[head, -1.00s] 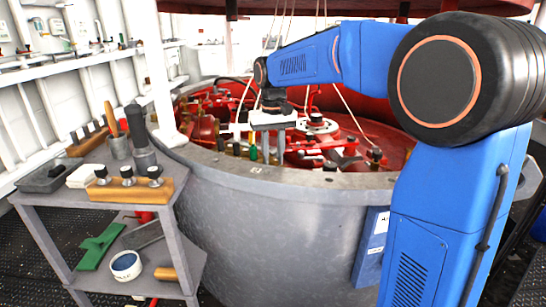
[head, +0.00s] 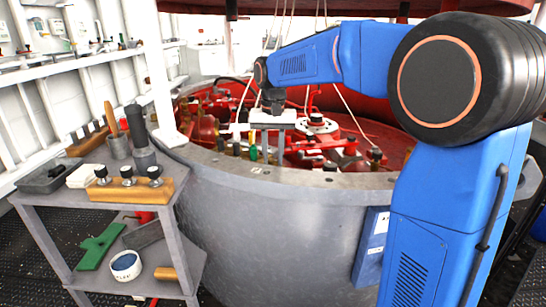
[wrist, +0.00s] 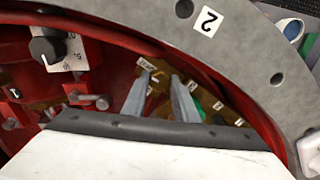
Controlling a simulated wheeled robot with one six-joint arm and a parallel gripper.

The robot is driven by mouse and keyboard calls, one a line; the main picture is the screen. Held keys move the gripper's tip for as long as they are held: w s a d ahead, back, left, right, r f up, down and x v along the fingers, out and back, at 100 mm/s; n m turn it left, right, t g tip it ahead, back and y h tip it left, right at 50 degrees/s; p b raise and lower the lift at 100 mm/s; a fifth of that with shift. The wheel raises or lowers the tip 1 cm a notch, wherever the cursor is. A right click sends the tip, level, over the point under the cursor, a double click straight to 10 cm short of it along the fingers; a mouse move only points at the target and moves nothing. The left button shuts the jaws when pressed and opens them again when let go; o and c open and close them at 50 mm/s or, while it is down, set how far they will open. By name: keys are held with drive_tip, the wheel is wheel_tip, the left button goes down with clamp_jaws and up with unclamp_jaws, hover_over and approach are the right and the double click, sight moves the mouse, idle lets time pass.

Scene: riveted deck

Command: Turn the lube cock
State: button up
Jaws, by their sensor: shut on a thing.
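My gripper (head: 267,152) points down inside the near rim of the big grey drum. In the wrist view, its two pale fingers (wrist: 163,82) reach to a row of brass-brown fittings beside the rim. They are shut on a small brass-coloured cock (wrist: 158,90), mostly hidden between them. Its label is too small to read, so I cannot tell by name that it is the lube cock. A green part (wrist: 207,97) sits right of the fingers, and it also shows in the head view (head: 253,153).
The grey rim (wrist: 245,42) carries a "2" label (wrist: 207,20). A black knob (wrist: 46,47) on a white dial lies left of the fingers. A grey cart (head: 100,205) with tools stands left of the drum. Ropes (head: 350,110) hang above the drum.

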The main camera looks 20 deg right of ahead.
sight(273, 160)
drive_tip(key=o, duration=1.1)
drive_tip(key=shift+c, duration=0.2)
wheel_tip(273, 160, up, 12)
